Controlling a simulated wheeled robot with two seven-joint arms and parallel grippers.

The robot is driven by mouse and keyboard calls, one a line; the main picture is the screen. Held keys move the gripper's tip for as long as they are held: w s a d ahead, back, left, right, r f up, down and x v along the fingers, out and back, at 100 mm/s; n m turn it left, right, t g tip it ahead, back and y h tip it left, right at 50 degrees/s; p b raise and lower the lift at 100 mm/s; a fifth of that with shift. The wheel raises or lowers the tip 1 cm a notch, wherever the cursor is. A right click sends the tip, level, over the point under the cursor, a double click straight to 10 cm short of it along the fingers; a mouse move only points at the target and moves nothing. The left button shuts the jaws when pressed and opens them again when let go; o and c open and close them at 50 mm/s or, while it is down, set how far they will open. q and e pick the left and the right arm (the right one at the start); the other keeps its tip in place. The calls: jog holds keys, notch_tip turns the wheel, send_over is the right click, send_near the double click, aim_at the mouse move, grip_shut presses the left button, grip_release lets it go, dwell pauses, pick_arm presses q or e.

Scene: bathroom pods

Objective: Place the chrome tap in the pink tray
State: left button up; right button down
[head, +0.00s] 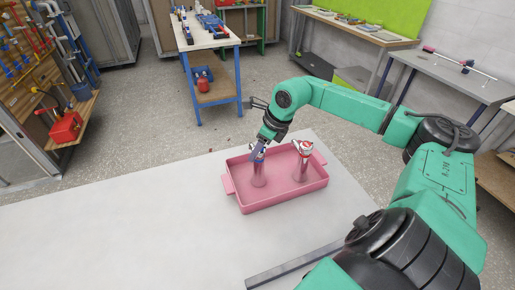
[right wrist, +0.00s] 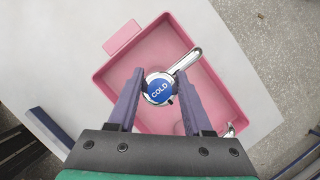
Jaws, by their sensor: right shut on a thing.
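The pink tray (head: 285,198) lies on the pale table, with a tab handle at each end. A chrome tap with a blue cap marked COLD (right wrist: 159,89) is upright between the fingers of my right gripper (head: 258,150), which is shut on it. In the head view this tap (head: 259,175) is inside the tray's outline, left of the middle; I cannot tell whether its base touches the tray floor. A second chrome tap, with red on its top (head: 302,160), stands in the tray to the right. In the right wrist view it is mostly hidden behind a finger.
The white table top (head: 130,215) is clear left of the tray. A dark grey bar (head: 293,265) lies near the front edge. Beyond are a blue-legged bench (head: 210,40), wall benches at right and a tool rack at left.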

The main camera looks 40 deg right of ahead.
jog(key=shift+c, duration=1.6)
grip_release()
jog(key=shift+r, duration=0.2)
jog(key=b+v, duration=0.3)
jog(key=v, duration=0.1)
jog(key=shift+s+d+r, duration=0.15)
jog(key=shift+s+r, duration=0.1)
jog(key=shift+r, duration=0.05)
jog(key=a+b+v, duration=0.1)
jog(key=v, duration=0.6)
jog(key=shift+d+b, duration=0.35)
